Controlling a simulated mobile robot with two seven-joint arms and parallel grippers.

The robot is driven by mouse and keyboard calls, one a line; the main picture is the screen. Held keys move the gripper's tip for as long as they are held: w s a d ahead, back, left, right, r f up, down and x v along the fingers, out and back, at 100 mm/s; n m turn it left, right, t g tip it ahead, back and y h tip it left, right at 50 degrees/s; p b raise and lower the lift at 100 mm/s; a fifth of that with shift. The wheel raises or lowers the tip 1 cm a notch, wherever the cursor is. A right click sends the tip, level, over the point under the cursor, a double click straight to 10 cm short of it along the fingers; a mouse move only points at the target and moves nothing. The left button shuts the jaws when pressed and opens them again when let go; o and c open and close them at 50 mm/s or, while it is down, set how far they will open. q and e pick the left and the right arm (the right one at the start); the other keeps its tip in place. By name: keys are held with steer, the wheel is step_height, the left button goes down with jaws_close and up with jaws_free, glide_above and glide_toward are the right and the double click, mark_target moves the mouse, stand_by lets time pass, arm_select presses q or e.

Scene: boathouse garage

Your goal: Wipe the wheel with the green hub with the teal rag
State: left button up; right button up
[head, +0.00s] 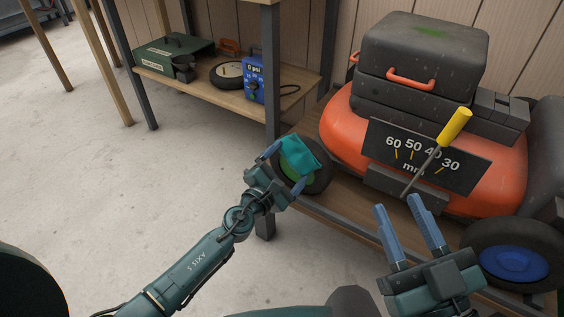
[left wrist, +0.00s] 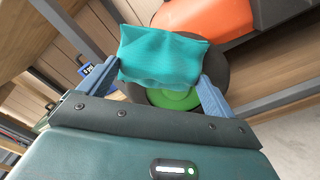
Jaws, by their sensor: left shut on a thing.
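The teal rag (head: 299,158) is held between the fingers of my left gripper (head: 287,169), which is shut on it. The rag also shows in the left wrist view (left wrist: 160,56), in front of the wheel and covering part of its face. The wheel with the green hub (head: 318,182) stands at the left end of the orange machine. Its green hub (left wrist: 175,98) shows below the rag in the left wrist view. I cannot tell whether the rag touches the wheel. My right gripper (head: 408,217) is open and empty, in front of the machine.
The orange machine (head: 341,128) sits on a wooden shelf with a blue-hubbed wheel (head: 513,263) at right. A yellow-handled screwdriver (head: 454,126) is in front of its gauge plate. A lower shelf holds a green box (head: 170,52), a tyre and a blue gauge (head: 254,80). The floor at left is clear.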

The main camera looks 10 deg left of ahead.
mark_target(307, 162)
arm_select(q)
steer(key=shift+s+d+r+p, duration=0.1)
steer(key=shift+s+d+p, duration=0.05)
steer(key=shift+d, duration=0.45)
steer(key=shift+s+d+p, duration=0.15)
steer(key=shift+d, duration=0.4)
steer(key=shift+s+d, duration=0.2)
steer(key=shift+d, duration=0.15)
steer(key=shift+a, duration=0.3)
steer(key=shift+w+a+b, duration=0.2)
steer(key=shift+w+a, duration=0.1)
steer(key=shift+a, duration=0.5)
steer(key=shift+w+a+b, duration=0.2)
steer(key=shift+w+a, duration=0.05)
steer(key=shift+a, duration=0.55)
steer(key=a, duration=0.1)
steer(key=w+a+b, duration=0.1)
steer(key=a, duration=0.1)
steer(key=shift+w+a, duration=0.25)
steer(key=shift+w, duration=0.1)
